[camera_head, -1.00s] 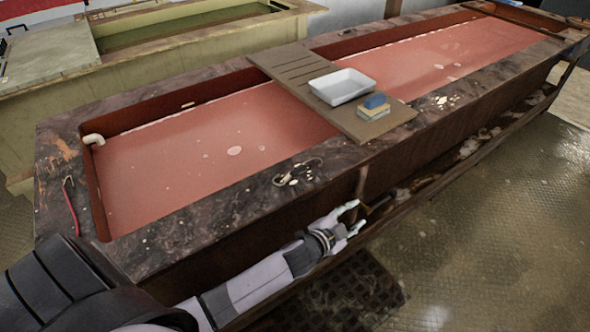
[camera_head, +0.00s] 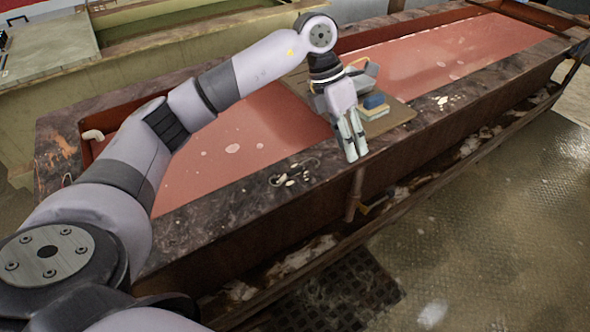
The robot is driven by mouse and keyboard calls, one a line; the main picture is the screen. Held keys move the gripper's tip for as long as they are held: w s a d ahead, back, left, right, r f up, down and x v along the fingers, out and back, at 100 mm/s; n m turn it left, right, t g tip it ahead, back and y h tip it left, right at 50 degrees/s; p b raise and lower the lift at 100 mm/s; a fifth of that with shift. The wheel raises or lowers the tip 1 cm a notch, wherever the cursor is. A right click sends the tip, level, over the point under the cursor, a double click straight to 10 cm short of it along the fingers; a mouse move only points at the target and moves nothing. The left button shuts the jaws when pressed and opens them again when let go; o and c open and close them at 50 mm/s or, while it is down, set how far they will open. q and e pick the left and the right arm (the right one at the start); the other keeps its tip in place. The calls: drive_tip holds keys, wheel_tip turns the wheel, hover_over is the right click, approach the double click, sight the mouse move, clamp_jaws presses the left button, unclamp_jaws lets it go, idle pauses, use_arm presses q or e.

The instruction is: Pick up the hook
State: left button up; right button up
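A thin bent tip (camera_head: 67,180) shows on the left rim of the long trough, and the rest of it is behind my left arm. It may be the hook, but I cannot be sure. My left gripper (camera_head: 355,154) points down over the trough's near rim, in front of the wooden board. Its two fingers appear close together with nothing visible between them; the angle hides how far apart they are. My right gripper is not in view.
The trough (camera_head: 240,205) holds reddish liquid. A board (camera_head: 397,118) across it carries a partly hidden white tray (camera_head: 364,73) and a blue-topped sponge stack (camera_head: 374,101). Pale bits and a dark loop (camera_head: 294,174) lie on the near rim. A post (camera_head: 355,193) stands at the front.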

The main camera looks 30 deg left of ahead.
use_arm(q)
drive_tip(key=s+a+r+n+y, duration=0.15)
drive_tip(key=a+r+y, duration=0.3)
drive_tip(key=a, duration=0.65)
drive_tip(key=p, duration=0.3)
hover_over(295, 169)
drive_tip(key=f, duration=1.1)
drive_tip(key=shift+d+f, duration=0.1)
drive_tip(key=shift+d, duration=0.2)
drive_tip(key=shift+f, duration=0.55)
drive_tip(key=shift+f+p, duration=0.3)
drive_tip(key=shift+p, duration=0.25)
drive_tip(key=f, duration=0.1)
drive_tip(key=f+p, duration=0.1)
drive_tip(key=f, duration=0.1)
drive_tip(key=shift+s+a+f+p, duration=0.15)
drive_tip(key=shift+a+f+p, duration=0.1)
drive_tip(key=shift+f+p, duration=0.1)
drive_tip(key=shift+f, duration=0.4)
clamp_jaws()
